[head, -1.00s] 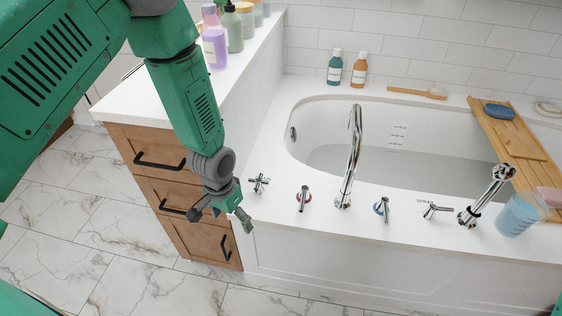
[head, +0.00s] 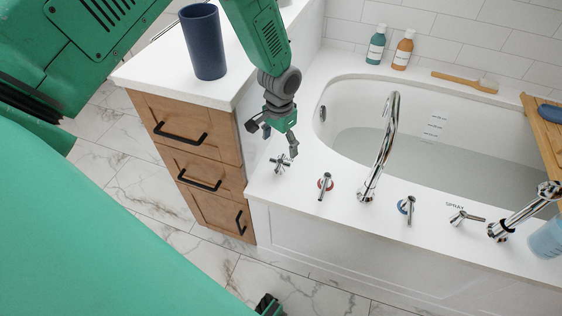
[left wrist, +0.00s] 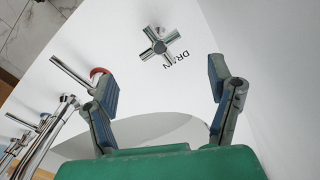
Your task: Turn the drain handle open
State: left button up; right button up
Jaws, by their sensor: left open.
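The drain handle (head: 281,163) is a chrome cross-shaped knob on the white tub deck, at the left end of the row of fittings. In the left wrist view the drain handle (left wrist: 160,43) stands beside the printed word DRAIN, beyond and between the fingertips. My left gripper (head: 280,138) is open and empty, just above and behind the handle in the head view. Its two blue-padded fingers are spread in the left wrist view (left wrist: 165,88). I see no contact with the handle. My right gripper is not clearly in view; a dark green part shows at the bottom edge.
A red-ringed lever (head: 325,186), a tall chrome faucet (head: 382,150), a blue-ringed lever (head: 408,207) and a spray lever (head: 463,217) stand to the right. A wooden drawer cabinet (head: 190,115) with a dark blue cup (head: 203,42) adjoins on the left. The tub holds water.

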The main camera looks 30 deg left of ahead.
aim_at(280, 161)
pick_arm(q)
notch_tip(280, 161, down, 8)
jog(key=shift+f+b, duration=0.2)
jog(key=shift+b, duration=0.45)
jog(key=c, duration=1.2)
